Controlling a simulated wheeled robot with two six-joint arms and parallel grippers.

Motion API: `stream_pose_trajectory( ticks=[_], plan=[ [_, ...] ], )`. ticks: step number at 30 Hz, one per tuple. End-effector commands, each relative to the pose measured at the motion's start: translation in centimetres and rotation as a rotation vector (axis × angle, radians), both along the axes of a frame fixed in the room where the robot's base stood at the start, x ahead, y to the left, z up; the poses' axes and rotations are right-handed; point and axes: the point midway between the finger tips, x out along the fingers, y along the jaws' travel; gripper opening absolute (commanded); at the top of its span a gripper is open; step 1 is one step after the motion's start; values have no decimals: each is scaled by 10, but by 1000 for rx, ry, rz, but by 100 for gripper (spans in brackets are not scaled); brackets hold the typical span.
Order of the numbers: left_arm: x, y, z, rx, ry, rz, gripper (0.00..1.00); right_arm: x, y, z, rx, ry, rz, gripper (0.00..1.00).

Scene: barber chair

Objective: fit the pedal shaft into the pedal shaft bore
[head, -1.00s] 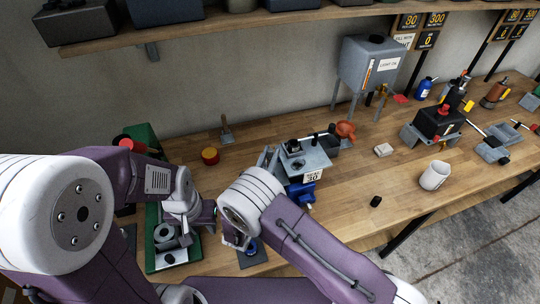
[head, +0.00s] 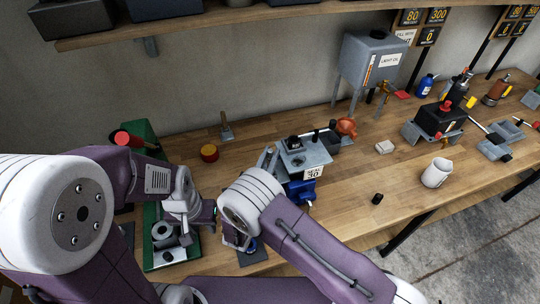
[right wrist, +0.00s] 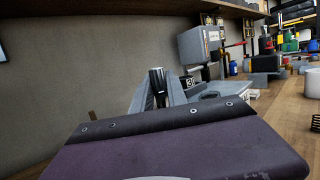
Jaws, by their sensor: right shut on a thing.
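My right gripper (head: 236,236) points down over the front of the bench in the head view, largely behind its own wrist. In the right wrist view it is shut on a shiny metal rod with a dark end (right wrist: 158,82), clasped between grey fingers; it may be the pedal shaft. My left gripper (head: 207,213) is just to the left, beside grey parts (head: 166,234) on a green base (head: 151,258). Its jaw opening is hidden. A blue round part (head: 252,247) shows beside the right gripper. I cannot make out the pedal shaft bore.
A grey fixture labelled 30 (head: 305,158) stands right of my right wrist, with a blue part below. A red-and-yellow round item (head: 209,153) lies behind. A white cup (head: 436,173) and small black cylinder (head: 377,199) stand to the right. Bare wood lies between.

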Motion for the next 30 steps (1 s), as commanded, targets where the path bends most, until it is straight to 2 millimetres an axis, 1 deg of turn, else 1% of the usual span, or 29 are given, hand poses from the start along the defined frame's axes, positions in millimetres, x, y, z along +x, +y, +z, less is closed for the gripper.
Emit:
stream_pose_trajectory(
  ticks=[26,27,28,29,30],
  plan=[
    [0,0,-20,0,0,0,33,0,0,-23,1,-1,0,0],
    [0,0,-18,0,0,0,33,0,0,-21,1,-1,0,29],
    [0,0,-18,0,0,0,33,0,0,-21,1,-1,0,38],
    [0,0,-18,0,0,0,33,0,0,-21,1,-1,0,44],
    [0,0,-18,0,0,0,33,0,0,-21,1,-1,0,44]
  ],
)
